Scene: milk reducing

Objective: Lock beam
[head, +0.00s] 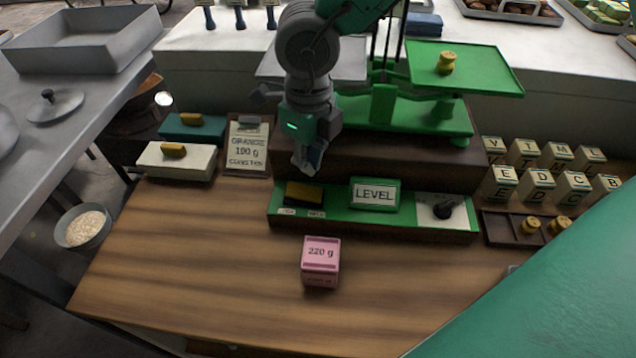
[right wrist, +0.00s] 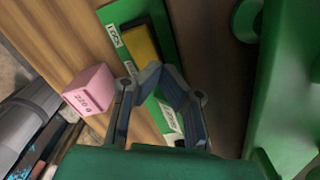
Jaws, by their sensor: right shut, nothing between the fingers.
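A green panel (head: 340,215) on the wooden bench carries a yellow sliding block (head: 304,192) in a black slot at its left end. Two small labels sit along the slot; in the right wrist view the yellow block (right wrist: 143,42) lies beside the "LOCK" label (right wrist: 114,36). My right gripper (head: 306,168) hangs just above and behind the slot, shut and empty. Its fingertips (right wrist: 163,74) also show in the right wrist view, near the slot's end. The green balance (head: 385,105) stands behind; its right pan (head: 490,80) holds a brass weight (head: 446,62). My left gripper is out of view.
A "LEVEL" sign (head: 375,194) and a black knob (head: 444,209) share the panel. A pink 220 g block (head: 320,262) stands in front. The front bench is mostly clear.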

